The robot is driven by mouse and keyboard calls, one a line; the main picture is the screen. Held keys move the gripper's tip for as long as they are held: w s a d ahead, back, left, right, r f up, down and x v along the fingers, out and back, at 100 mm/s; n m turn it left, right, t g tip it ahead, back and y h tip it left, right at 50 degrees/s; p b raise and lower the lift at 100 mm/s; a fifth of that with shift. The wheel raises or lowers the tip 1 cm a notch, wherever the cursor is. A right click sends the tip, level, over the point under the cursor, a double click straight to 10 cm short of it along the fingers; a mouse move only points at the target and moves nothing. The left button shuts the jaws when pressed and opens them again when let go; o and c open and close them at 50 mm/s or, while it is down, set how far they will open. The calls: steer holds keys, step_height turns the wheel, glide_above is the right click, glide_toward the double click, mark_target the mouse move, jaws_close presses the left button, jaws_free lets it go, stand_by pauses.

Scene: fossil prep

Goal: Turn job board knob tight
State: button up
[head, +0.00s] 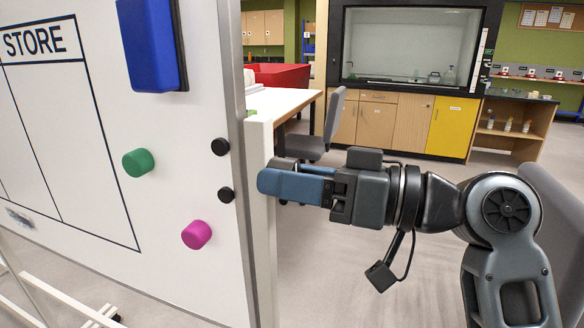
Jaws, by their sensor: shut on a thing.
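The job board (75,155) is a white wheeled board at the left, with "STORE" lettering and black ruled lines. Its grey edge meets a pale upright post (262,230). My gripper (268,181) reaches in from the right, with its blue fingers level at the post's side. The fingers are shut on the job board knob at the post. The knob is mostly hidden behind the fingers, so I cannot see how far it is turned.
A green magnet (138,162), a magenta magnet (197,234), two black magnets and a blue holder (152,45) are on the board. A grey chair (318,140) and white table stand behind. A fume hood (413,45) is at the back. Open floor lies below my arm.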

stand_by(0.3)
steer(key=o, duration=1.1)
steer(key=shift+c, duration=0.2)
steer(key=b+v, duration=0.1)
steer(key=v, duration=0.7)
steer(key=shift+b, duration=0.4)
